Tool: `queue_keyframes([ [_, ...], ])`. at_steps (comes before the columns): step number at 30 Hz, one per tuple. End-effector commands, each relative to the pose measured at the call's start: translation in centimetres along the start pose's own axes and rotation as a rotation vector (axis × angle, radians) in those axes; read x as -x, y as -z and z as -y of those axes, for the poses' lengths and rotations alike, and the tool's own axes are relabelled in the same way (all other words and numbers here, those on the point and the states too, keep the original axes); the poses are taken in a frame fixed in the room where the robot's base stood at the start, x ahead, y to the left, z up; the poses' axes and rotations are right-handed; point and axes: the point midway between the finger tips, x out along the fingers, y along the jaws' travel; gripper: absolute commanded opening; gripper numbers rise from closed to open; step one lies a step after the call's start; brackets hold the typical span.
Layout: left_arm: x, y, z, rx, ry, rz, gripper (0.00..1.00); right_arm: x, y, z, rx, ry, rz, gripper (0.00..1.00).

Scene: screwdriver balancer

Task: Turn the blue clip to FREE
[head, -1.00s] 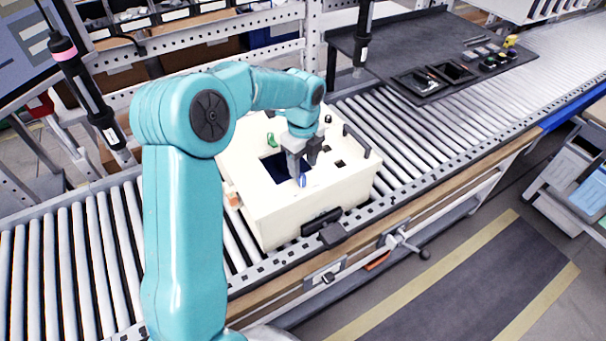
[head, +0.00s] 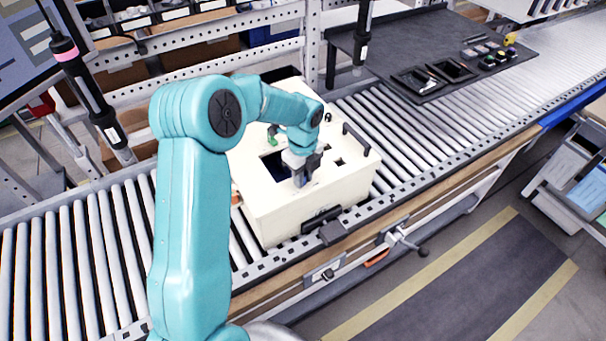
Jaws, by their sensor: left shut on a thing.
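A cream box-shaped unit (head: 268,218) sits on the roller conveyor, with a dark square opening (head: 270,161) in its top. My left gripper (head: 301,180) points down at the box top, just right of this opening, and is shut on the blue clip. The fingers cover nearly all of the clip, so its angle and any FREE marking cannot be read. A green clip (head: 272,140) stands on the box top beyond the opening. My right gripper is out of view.
A hanging black tool (head: 362,35) is behind the box. A dark table (head: 400,40) with small trays lies at the back right. The rollers right of the box are clear.

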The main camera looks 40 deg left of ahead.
Motion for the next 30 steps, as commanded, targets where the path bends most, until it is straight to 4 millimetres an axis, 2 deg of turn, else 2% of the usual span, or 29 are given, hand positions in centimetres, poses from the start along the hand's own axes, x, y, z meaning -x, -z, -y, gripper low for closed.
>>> queue_keyframes([
  [8, 0.1, -0.1, 0.1, 0.026, 0.004, 0.002, 0.0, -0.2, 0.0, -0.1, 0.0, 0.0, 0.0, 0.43],
  [14, 0.0, -0.1, 0.2, 0.119, 0.006, 0.003, 0.0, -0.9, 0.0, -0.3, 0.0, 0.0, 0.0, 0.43],
  [30, 0.0, -0.3, 0.3, 0.608, 0.01, 0.003, 0.0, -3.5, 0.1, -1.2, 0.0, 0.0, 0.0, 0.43],
])
